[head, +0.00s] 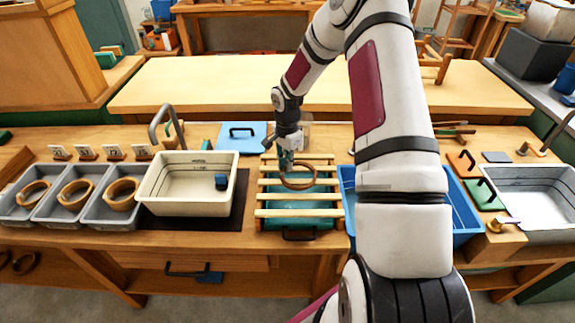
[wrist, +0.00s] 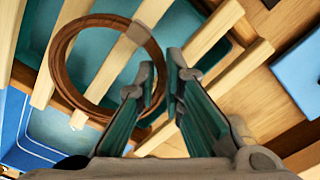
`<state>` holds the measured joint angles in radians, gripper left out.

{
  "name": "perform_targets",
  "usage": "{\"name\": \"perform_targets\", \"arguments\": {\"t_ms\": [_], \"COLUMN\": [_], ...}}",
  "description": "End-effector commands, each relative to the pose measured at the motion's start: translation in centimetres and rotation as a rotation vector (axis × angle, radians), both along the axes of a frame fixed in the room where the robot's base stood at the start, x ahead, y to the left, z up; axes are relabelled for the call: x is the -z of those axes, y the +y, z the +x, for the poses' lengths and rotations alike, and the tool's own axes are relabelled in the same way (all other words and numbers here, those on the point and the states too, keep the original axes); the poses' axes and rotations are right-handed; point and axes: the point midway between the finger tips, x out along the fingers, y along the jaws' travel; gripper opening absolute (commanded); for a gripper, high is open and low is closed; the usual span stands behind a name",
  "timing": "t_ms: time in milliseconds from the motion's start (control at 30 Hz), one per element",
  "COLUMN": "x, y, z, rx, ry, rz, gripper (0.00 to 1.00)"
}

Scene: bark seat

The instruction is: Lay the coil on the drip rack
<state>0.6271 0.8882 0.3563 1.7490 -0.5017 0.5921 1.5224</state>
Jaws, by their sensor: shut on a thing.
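The brown ring-shaped coil (head: 299,187) is at the drip rack (head: 300,213), over its pale wooden slats. In the wrist view the coil (wrist: 57,68) lies flat across the slats (wrist: 215,30), with a lighter band on its upper right. My gripper (head: 287,163) points down at the coil's left side in the head view. In the wrist view my gripper's fingers (wrist: 163,82) are closed on the coil's near right edge. Whether the coil touches the slats or hangs just above them is hard to tell. A teal tray shows beneath the slats.
Left of the rack is a cream basin (head: 188,205) with a dark blue block inside. Further left, grey bins (head: 40,213) hold similar rings. A blue tub (head: 462,215) stands right of the rack, partly behind my arm.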

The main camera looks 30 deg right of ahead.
Motion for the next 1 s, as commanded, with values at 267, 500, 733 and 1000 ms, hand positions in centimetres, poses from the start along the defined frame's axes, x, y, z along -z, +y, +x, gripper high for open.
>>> {"name": "perform_targets", "arguments": {"t_ms": [267,500,733,1000], "x": [1.16,1.49,1.39,0.75], "y": [-0.02,-0.01,-0.01,-0.04], "z": [0.06,0.05,0.02,0.08], "rx": [-0.001,-0.001,-0.001,-0.001], "ry": [-0.002,-0.001,-0.001,-0.003], "rz": [-0.001,-0.001,-0.001,-0.001], "gripper": [0.00,0.00,0.30,0.30]}}
